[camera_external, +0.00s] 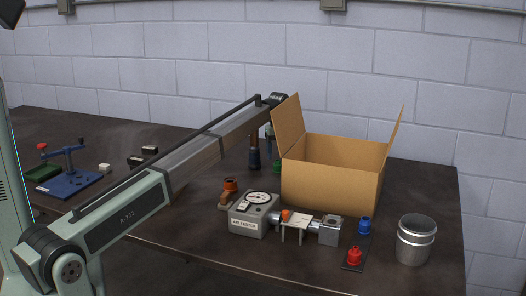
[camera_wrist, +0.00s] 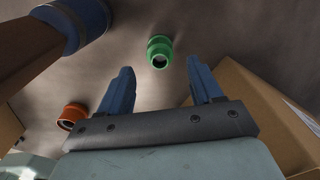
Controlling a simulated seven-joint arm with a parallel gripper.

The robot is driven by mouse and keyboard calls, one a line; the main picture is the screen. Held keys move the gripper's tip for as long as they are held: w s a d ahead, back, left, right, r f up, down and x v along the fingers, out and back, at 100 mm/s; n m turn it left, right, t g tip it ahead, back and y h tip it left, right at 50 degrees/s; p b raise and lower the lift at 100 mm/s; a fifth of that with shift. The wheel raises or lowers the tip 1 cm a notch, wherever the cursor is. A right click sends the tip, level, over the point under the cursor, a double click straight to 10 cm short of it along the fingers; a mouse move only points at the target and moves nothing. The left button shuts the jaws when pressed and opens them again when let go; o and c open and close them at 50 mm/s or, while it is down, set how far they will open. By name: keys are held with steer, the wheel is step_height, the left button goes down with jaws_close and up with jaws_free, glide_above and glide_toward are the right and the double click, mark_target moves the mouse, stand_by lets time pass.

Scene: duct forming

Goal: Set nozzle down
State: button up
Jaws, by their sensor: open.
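A green nozzle (camera_wrist: 160,52) stands on the dark table in the wrist view, its round open end toward the camera. My gripper (camera_wrist: 160,72) has its two blue fingers spread. The nozzle shows between and beyond the fingertips with clear gaps on both sides, and neither finger appears to touch it.
The open cardboard box (camera_external: 330,187) stands close to the right finger. An orange nozzle (camera_wrist: 72,115) sits left. The air tester (camera_external: 253,222), a dark rack with blue (camera_external: 365,225) and red nozzles (camera_external: 354,256), and a metal can (camera_external: 416,243) stand nearer the front.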

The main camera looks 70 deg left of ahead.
step_height(320, 180, up, 7)
stand_by(0.3)
